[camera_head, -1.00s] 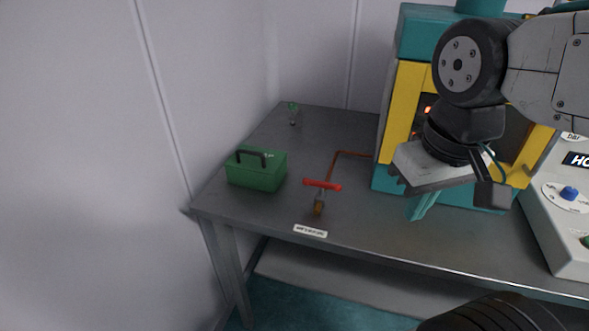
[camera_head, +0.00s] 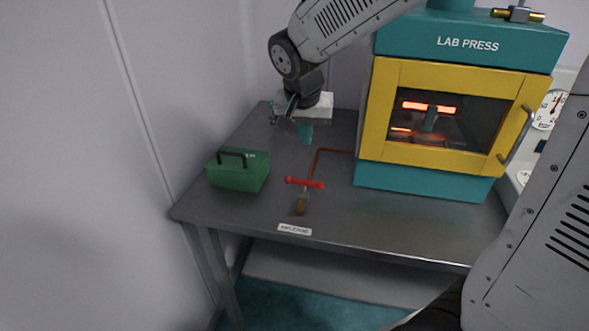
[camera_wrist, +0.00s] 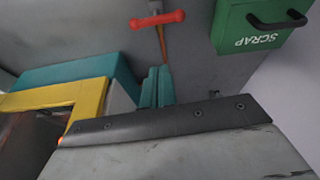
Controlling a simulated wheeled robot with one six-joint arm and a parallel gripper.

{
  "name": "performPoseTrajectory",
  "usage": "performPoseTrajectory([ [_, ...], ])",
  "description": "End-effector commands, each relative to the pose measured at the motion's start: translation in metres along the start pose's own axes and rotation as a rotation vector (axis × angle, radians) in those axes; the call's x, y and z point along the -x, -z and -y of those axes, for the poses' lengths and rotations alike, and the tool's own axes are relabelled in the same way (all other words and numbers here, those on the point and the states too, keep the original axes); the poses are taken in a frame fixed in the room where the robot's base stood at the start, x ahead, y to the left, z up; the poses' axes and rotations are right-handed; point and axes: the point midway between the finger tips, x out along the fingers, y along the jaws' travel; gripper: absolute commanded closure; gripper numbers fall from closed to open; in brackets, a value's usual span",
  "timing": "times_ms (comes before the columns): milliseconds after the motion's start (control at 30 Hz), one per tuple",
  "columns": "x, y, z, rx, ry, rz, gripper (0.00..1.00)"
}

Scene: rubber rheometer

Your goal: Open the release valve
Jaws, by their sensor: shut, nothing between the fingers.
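My gripper (camera_head: 305,134) hangs above the table behind the valve, teal fingers pointing down, shut and empty, apart from the handle. In the wrist view the red handle (camera_wrist: 158,20) lies at the top, beyond the teal fingertips (camera_wrist: 158,86).
The green scrap box (camera_head: 238,172) with a black handle stands left of the valve. The teal and yellow lab press (camera_head: 425,180) stands to the right, its door closed and its inside glowing. A pressure gauge (camera_head: 549,109) is at far right.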

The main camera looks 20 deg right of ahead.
Motion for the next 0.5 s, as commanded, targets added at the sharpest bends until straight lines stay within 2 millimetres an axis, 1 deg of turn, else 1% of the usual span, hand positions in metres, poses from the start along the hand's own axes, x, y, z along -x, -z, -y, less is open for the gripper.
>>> performPoseTrajectory([
  [33,-0.009,0.005,0.011,-0.015,-0.001,-0.005,1.0],
  [100,-0.017,0.01,0.02,-0.037,0.003,-0.014,1.0],
  [200,-0.022,0.014,0.027,-0.053,0.006,-0.021,1.0],
  [500,-0.023,0.015,0.028,-0.058,0.007,-0.023,1.0],
])
